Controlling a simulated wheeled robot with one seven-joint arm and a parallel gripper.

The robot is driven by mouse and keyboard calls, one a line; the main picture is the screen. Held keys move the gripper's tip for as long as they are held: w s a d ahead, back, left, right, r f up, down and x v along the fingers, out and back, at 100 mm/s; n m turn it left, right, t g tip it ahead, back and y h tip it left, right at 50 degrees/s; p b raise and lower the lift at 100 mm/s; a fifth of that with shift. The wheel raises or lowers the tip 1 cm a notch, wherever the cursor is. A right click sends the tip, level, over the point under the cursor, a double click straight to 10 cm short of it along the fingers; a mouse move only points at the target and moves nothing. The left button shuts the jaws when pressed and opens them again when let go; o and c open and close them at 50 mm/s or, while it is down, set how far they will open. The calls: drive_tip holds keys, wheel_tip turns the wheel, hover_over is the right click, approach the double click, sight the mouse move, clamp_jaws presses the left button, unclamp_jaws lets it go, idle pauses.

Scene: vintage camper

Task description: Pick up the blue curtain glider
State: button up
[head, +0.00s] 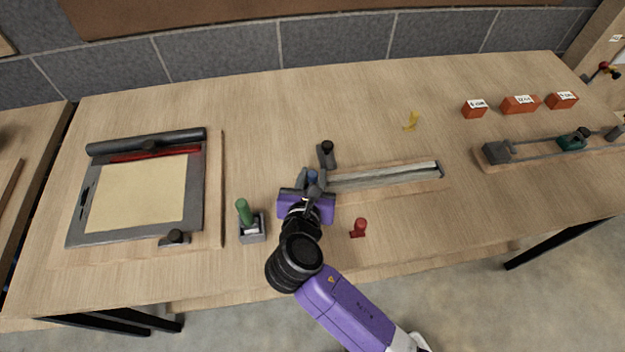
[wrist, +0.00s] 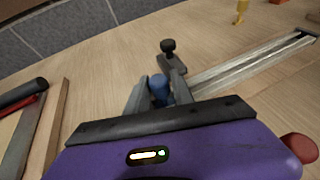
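The blue curtain glider (wrist: 159,88) shows as a small rounded blue piece between the fingers of my gripper (wrist: 158,92). It stands at the left end of a pale rail (wrist: 245,68), beside a grey end piece with a black knob (wrist: 168,48). In the head view the glider (head: 312,176) is partly covered by my gripper (head: 311,182), which reaches over the table from the front. The fingers lie on either side of the glider. I cannot tell whether they touch it. The glider's lower part is hidden.
A green-handled piece in a grey block (head: 251,233) stands left of my gripper. A red glider-like piece (head: 358,228) stands right. A yellow one (head: 411,121) lies farther back. A framed screen (head: 140,195) is at left; orange blocks (head: 520,104) are at back right.

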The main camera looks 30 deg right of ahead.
sight(314, 170)
drive_tip(key=shift+x, duration=1.55)
drive_tip(key=shift+c, duration=0.2)
clamp_jaws()
